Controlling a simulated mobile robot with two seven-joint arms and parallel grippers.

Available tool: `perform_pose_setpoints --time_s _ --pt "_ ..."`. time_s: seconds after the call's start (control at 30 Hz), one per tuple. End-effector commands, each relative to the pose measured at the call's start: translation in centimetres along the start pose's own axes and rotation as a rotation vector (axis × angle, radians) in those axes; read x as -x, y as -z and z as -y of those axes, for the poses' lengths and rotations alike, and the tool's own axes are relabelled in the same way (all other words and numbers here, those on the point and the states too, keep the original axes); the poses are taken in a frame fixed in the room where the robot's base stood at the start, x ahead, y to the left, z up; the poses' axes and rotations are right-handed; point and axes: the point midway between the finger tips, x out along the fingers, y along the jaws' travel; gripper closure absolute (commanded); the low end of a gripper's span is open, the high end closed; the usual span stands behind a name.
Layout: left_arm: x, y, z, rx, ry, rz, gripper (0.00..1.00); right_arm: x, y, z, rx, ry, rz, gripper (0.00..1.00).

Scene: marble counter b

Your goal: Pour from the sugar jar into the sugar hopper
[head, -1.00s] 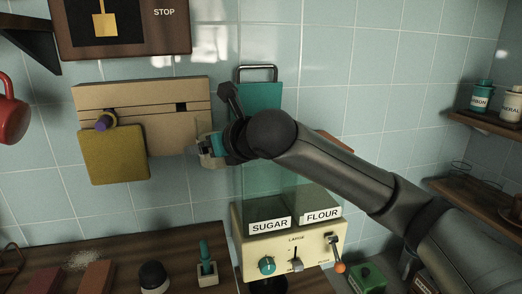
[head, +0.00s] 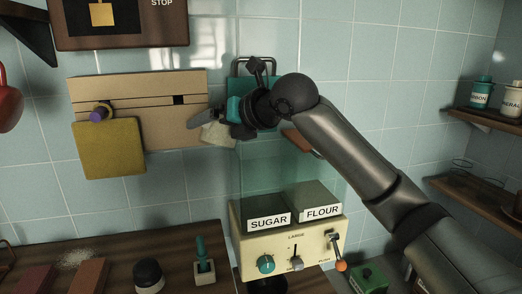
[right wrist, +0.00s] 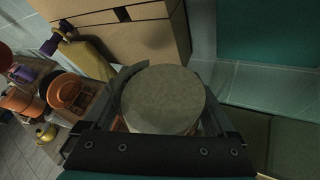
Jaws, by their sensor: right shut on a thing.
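My right gripper (head: 213,128) is shut on the sugar jar (head: 217,136), a pale jar mostly hidden by the gripper in the head view. In the right wrist view the jar shows as a round grey-beige end (right wrist: 162,98) between the fingers. I cannot tell its exact tilt or whether anything is coming out. The sugar hopper (head: 266,180) is the clear greenish left bin above the label SUGAR, on a cream dispenser (head: 290,245). The jar is above and left of this hopper, apart from it in the head view. My left gripper is not in view.
A teal panel with a metal handle (head: 255,68) stands behind my right gripper. The flour hopper (head: 318,180) is right of the sugar hopper. Shelves with jars (head: 480,93) are at right.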

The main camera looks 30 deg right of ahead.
Motion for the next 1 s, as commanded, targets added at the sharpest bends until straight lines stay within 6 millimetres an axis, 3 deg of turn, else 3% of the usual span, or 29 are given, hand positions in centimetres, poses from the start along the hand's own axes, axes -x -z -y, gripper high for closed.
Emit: perform_pose_setpoints --time_s 0.4,1.0 --pt "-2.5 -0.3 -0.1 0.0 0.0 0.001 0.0 0.1 -0.5 0.9 -0.171 -0.074 -0.02 0.93" --pt "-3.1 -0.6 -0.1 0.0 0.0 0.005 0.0 0.1 -0.7 1.2 -0.239 -0.104 -0.03 0.93"
